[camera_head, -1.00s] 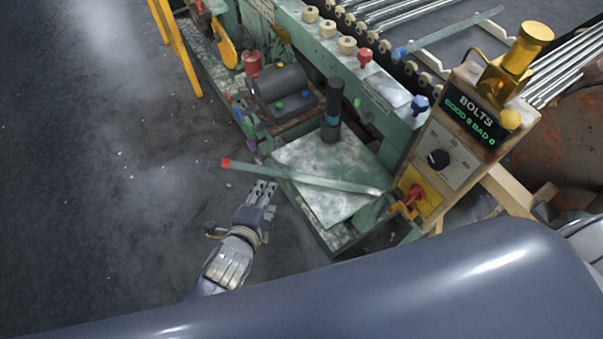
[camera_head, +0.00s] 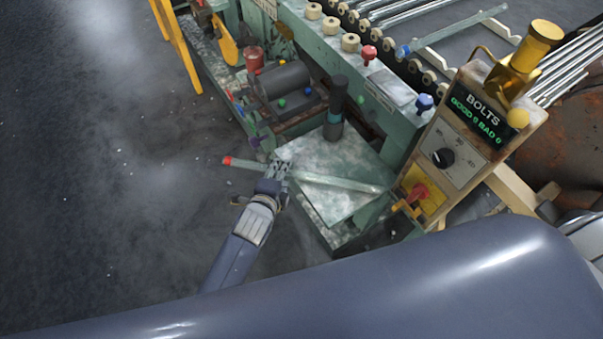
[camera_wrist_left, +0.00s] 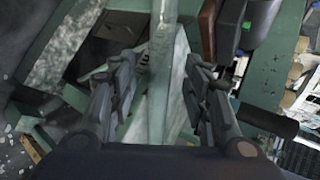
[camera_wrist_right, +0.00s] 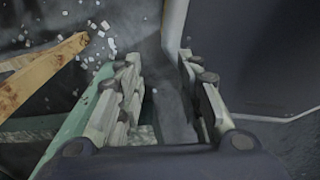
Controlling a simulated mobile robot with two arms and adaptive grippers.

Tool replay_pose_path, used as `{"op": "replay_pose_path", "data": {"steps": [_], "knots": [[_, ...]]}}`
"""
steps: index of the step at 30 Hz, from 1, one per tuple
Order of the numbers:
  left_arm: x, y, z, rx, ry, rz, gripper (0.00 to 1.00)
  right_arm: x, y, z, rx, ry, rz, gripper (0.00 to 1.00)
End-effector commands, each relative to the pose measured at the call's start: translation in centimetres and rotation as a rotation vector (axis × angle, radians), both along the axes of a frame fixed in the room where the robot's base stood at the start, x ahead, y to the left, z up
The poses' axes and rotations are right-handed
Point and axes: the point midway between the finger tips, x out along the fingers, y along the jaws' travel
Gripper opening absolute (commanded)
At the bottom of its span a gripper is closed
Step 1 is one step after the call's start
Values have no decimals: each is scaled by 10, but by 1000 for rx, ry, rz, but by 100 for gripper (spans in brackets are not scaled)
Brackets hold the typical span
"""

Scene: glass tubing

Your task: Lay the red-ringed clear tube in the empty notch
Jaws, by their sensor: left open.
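The red-ringed clear tube (camera_head: 335,181) lies slanting across the pale green plate (camera_head: 325,152), its red end sticking out past the plate's left edge. My left gripper (camera_head: 277,167) is at the tube, near the red end. In the left wrist view the tube (camera_wrist_left: 161,75) runs between the two spread fingers of the open left gripper (camera_wrist_left: 159,62). My right gripper (camera_wrist_right: 160,60) shows only in its own wrist view, with its fingers apart and nothing visible between them. A row of cream rollers (camera_head: 415,66) runs along the machine; I cannot make out which notch is empty.
A blue-tipped tube (camera_head: 455,32) lies at the roller row. A dark upright post (camera_head: 335,105) stands at the plate's back edge. The BOLTS control box (camera_head: 455,140) stands to the right. A yellow frame (camera_head: 178,45) is at the far left. Open floor lies left.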

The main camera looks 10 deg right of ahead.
Motion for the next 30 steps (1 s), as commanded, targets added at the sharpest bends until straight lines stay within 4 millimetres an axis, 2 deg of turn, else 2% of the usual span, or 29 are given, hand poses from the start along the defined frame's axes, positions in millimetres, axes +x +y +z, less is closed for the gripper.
{"op": "replay_pose_path", "data": {"steps": [9, 15, 25, 30], "knots": [[3, -2, -2, -2, 0, 0, 45, 0, 15, -1, 17, 1, 0, 33], [3, -2, -2, -1, 1, 0, 0, 0, 18, -1, 21, 0, 2, 33], [3, -2, -2, -1, -1, -1, 0, 0, 10, 0, 12, -1, 3, 33], [3, -2, 5, -1, -2, -1, 0, 0, 7, 0, 8, -1, 2, 33]]}}
